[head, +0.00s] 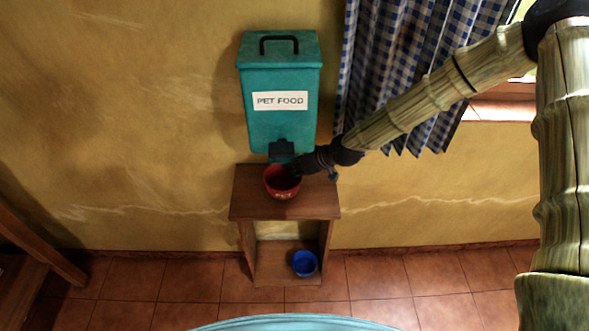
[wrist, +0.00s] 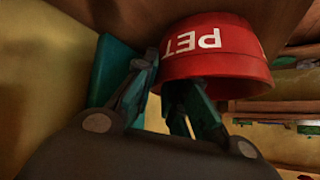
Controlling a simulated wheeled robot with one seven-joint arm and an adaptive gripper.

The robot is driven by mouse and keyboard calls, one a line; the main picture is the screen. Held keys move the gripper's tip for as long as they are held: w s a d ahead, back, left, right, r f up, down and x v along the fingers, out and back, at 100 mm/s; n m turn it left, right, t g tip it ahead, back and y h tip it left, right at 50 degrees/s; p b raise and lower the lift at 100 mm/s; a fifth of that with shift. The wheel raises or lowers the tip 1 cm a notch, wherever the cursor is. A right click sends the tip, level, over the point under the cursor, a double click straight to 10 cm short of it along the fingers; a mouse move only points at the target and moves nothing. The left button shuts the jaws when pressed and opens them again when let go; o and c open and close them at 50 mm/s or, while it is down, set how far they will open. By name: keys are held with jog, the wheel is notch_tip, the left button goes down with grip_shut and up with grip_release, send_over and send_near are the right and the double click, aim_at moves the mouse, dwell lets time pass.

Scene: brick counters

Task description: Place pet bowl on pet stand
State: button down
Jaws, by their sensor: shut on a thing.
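A red pet bowl (head: 282,186) with white lettering is at the top of the wooden pet stand (head: 250,207), below the spout of the pet food dispenser. My gripper (head: 290,171) reaches in from the right and is shut on the bowl's rim. In the wrist view the red bowl (wrist: 210,50) appears upside down, with the fingers (wrist: 165,95) at its wall, one on the outside and one on the inside. The bowl looks about level. I cannot tell whether its base touches the stand top.
A teal pet food dispenser (head: 279,120) hangs on the wall just above and behind the bowl. A blue bowl (head: 304,263) sits on the stand's lower shelf. A checked curtain (head: 400,50) hangs at the right near my arm. The tiled floor (head: 400,275) is clear beside the stand.

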jog(key=shift+f, duration=0.45)
jog(key=shift+d+f, duration=0.2)
jog(key=shift+f, duration=0.05)
jog(key=shift+a+f, duration=0.1)
jog(key=shift+f, duration=0.1)
jog(key=c, duration=1.5)
grip_release()
jog(key=shift+o, duration=0.2)
jog(key=shift+s, duration=0.1)
jog(key=shift+r, duration=0.15)
jog(key=shift+r, duration=0.15)
jog(key=b+v, duration=0.2)
jog(key=v, duration=1)
